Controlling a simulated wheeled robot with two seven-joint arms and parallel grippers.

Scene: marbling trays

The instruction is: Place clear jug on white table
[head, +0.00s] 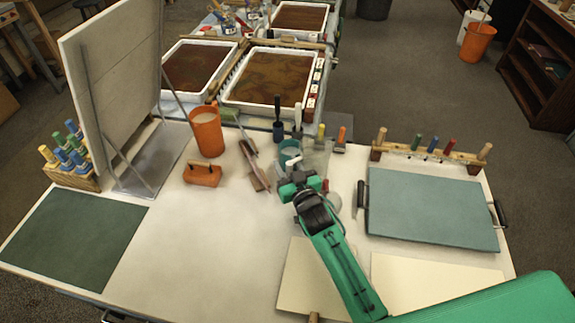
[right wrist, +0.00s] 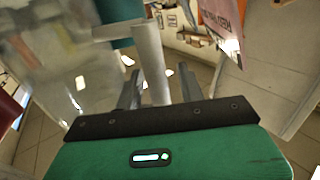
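The white table (head: 190,240) fills the front of the head view. A clear, see-through jug (head: 319,157) is near its back edge, partly hidden by my right gripper (head: 297,181). I cannot tell whether its base touches the table. In the right wrist view, a pale upright bar (right wrist: 152,62), which looks like the jug's handle, stands between the two fingers (right wrist: 158,90). Gaps show beside the bar, so the fingers look open around it. My left gripper is not in view.
A tall white panel (head: 115,90) stands at left. The front-left middle is clear.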

